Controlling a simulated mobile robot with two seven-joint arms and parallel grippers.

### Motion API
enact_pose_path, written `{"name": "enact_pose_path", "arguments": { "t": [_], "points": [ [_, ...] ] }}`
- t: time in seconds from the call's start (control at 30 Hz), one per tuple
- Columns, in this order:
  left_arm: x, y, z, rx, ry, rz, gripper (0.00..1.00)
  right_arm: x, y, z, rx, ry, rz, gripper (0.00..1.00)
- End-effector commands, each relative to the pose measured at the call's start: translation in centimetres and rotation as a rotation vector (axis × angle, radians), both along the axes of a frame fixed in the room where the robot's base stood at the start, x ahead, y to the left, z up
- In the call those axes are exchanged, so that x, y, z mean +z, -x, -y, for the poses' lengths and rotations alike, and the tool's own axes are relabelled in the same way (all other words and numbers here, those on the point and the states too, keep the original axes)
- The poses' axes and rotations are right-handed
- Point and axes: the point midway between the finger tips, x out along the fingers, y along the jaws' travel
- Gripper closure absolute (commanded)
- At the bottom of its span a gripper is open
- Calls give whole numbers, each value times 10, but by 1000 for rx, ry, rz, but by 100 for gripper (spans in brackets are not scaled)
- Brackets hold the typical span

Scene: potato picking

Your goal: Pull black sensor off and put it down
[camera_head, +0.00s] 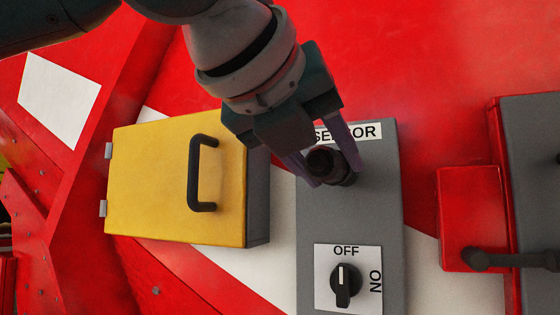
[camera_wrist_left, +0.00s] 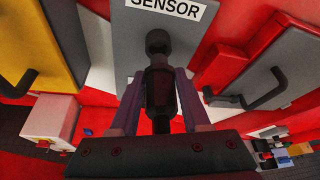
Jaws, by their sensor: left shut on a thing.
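The black sensor (camera_head: 323,163) is a dark cylinder on the grey panel (camera_head: 383,222), just below the white SENSOR label (camera_head: 365,132). My left gripper (camera_head: 332,176) reaches down from the top, and its purple fingers are shut on the sensor, one on each side. In the left wrist view the sensor (camera_wrist_left: 160,88) stands between the two fingers (camera_wrist_left: 160,115), with its rounded end toward the panel. Whether it touches the panel there cannot be told. My right gripper is not in view.
Below the sensor, the panel carries an OFF/ON knob (camera_head: 345,285). A yellow box (camera_head: 150,185) with a black handle (camera_head: 202,173) stands to the left. A red box (camera_head: 470,215) with a dark lever (camera_head: 500,260) is on the right. The red wall between the panel and red box is free.

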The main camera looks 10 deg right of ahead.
Motion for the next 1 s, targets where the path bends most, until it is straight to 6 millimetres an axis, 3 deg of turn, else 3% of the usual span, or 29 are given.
{"name": "enact_pose_path", "arguments": {
  "t": [0.27,0.63,1.0],
  "points": [
    [0,1,-1,-1,0,1,100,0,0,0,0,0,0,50],
    [0,23,-16,-1,0,1,100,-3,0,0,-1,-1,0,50],
    [0,26,-17,-1,1,1,100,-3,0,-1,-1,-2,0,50]
  ]
}}
